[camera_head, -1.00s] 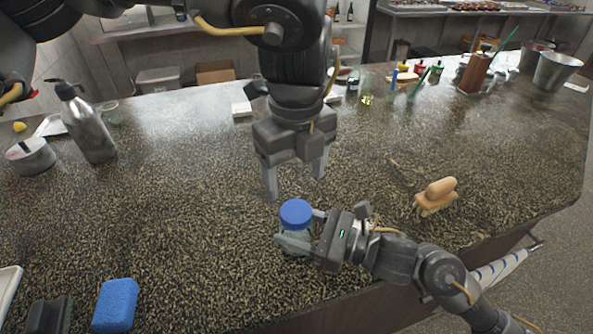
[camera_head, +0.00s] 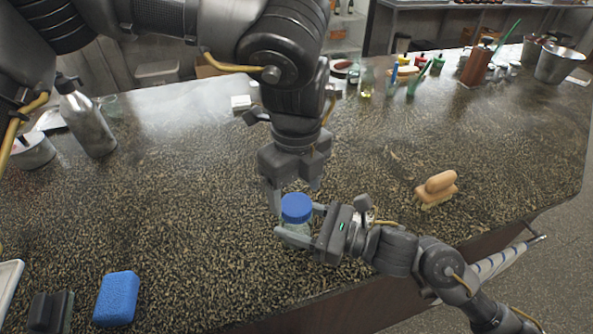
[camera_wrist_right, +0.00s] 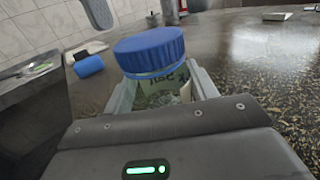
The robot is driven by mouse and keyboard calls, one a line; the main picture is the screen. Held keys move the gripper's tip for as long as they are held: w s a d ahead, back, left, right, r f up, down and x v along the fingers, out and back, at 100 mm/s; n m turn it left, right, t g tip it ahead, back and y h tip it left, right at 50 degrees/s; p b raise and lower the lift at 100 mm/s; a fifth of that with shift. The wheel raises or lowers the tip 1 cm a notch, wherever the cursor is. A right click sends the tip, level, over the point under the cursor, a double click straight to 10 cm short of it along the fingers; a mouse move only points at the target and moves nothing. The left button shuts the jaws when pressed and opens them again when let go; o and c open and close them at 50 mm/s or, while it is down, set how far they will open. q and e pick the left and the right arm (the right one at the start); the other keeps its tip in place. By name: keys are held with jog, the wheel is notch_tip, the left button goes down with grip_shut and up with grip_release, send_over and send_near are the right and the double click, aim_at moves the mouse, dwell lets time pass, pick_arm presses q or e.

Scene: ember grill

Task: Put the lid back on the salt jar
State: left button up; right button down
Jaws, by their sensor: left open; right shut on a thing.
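The salt jar (camera_head: 297,230) is a clear, labelled jar standing near the front edge of the counter. Its ribbed blue lid (camera_head: 296,208) sits on top of it, and it also shows in the right wrist view (camera_wrist_right: 150,50). I cannot tell whether the lid is tightened. My right gripper (camera_head: 294,223) is shut on the jar's body below the lid, from the right. My left gripper (camera_head: 294,197) is open and points down just behind the lid, with its fingers apart. One grey finger shows at the top of the right wrist view.
A blue sponge (camera_head: 116,298) lies front left beside a dark block (camera_head: 50,312). A wooden-handled brush (camera_head: 437,188) is to the right. A metal pump bottle (camera_head: 87,120) stands at left. Several bottles and containers stand at the back right. The counter between is clear.

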pick_arm(q)
jog(key=shift+f, duration=1.45)
jog(key=c, duration=1)
jog(key=m, duration=0.5)
jog(key=shift+m, duration=0.4)
jog(key=m, duration=0.6)
jog(key=o, duration=1.1)
jog(key=shift+r, duration=0.15)
jog(key=shift+r, duration=2.15)
